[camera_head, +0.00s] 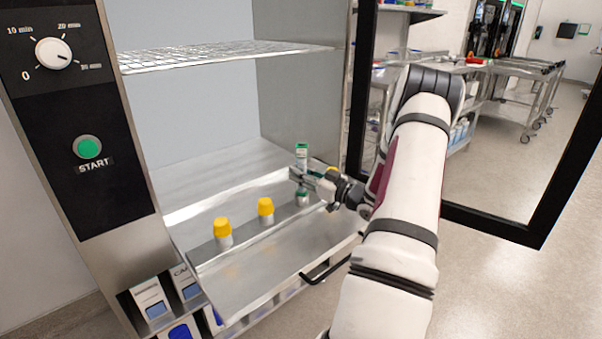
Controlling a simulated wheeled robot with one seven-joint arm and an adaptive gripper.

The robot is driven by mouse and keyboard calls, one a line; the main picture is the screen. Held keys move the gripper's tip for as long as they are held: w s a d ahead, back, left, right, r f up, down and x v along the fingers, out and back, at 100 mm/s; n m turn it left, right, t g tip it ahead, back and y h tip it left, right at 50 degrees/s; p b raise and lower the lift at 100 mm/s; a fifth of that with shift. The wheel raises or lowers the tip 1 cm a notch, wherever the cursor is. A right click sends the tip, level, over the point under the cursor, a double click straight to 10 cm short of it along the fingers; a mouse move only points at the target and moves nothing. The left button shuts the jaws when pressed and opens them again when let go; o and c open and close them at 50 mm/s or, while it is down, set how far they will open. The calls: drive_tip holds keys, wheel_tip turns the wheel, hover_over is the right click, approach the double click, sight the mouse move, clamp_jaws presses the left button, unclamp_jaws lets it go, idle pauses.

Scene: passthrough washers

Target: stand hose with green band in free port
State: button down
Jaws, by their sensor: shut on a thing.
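The hose with the green band (302,152) stands roughly upright at the right part of the pulled-out tray. My gripper (308,177) comes in from the right and is shut on it around its middle. A short grey piece with a trace of green (303,198) shows below the fingers; I cannot tell whether it is the hose's lower end or a port, or whether the hose is seated. Two ports with yellow caps (223,232) (265,210) stand in a row on a metal rail to the left. A bit of yellow shows behind my gripper.
The washer's metal tray (245,290) has a black handle (325,270) at its front edge. A wire rack (215,55) spans the chamber above. The black-framed glass door (490,222) stands open at right, close to my arm. The control panel is at left.

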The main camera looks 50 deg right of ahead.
drive_tip(key=c, duration=1.3)
unclamp_jaws()
drive_tip(key=s, duration=1.2)
drive_tip(key=shift+a+f, duration=0.25)
drive_tip(key=shift+f, duration=0.1)
drive_tip(key=s, duration=0.2)
drive_tip(key=s+p, duration=0.1)
drive_tip(key=s, duration=0.2)
drive_tip(key=shift+a+f, duration=0.15)
drive_tip(key=shift+f, duration=0.05)
